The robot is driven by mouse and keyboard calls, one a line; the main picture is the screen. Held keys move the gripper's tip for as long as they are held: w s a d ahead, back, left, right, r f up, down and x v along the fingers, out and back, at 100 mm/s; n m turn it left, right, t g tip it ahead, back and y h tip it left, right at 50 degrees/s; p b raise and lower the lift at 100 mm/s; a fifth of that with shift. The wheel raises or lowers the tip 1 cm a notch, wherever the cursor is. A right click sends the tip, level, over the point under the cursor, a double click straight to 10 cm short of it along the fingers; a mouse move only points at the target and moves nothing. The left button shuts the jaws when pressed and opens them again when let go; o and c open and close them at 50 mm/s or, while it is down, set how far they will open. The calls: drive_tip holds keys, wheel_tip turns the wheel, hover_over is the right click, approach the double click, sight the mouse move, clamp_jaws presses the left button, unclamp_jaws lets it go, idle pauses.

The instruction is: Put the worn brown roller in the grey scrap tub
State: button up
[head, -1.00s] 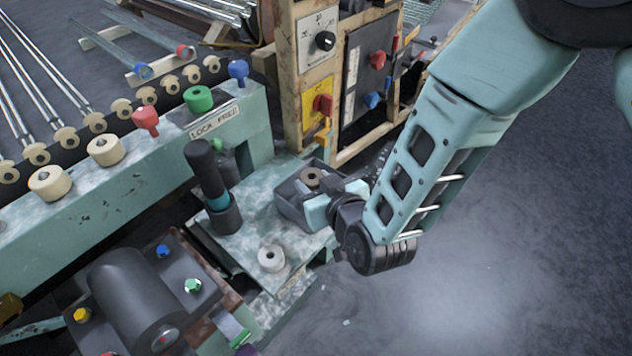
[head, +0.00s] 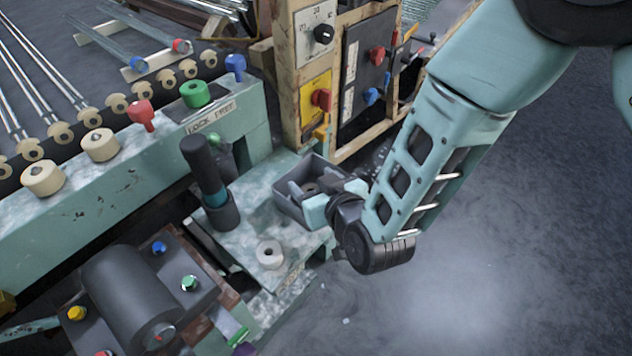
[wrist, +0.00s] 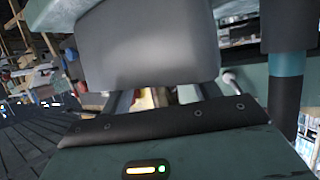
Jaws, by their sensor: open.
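The tub stands on the mottled green bench. Whether a finger still touches the roller cannot be told. In the wrist view a blurred grey shape (wrist: 150,45) fills the upper middle, and the roller cannot be made out.
A pale roller (head: 270,254) stands on the bench in front of the tub. A dark upright handle (head: 205,170) in a cup is to the left. A wooden-framed control panel (head: 345,80) rises close behind the tub. Open floor lies to the right.

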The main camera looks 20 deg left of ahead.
drive_tip(key=shift+r+p, duration=0.45)
drive_tip(key=shift+r, duration=0.05)
drive_tip(key=shift+s+d+r, duration=0.15)
drive_tip(key=shift+r, duration=0.2)
drive_tip(key=v, duration=1.1)
drive_tip(key=shift+s+d+b, duration=0.2)
drive_tip(key=shift+b, duration=0.15)
drive_tip(key=s+d+r+g+h, duration=0.4)
drive_tip(key=d, duration=0.6)
drive_tip(key=s+d+r+m+g+h, duration=0.1)
drive_tip(key=s+d+r+g+h, duration=0.3)
drive_tip(key=d, duration=0.5)
drive_tip(key=shift+s+d+r+g+h, duration=0.2)
drive_tip(key=shift+d+r+g+h, duration=0.25)
drive_tip(key=shift+r+g, duration=0.4)
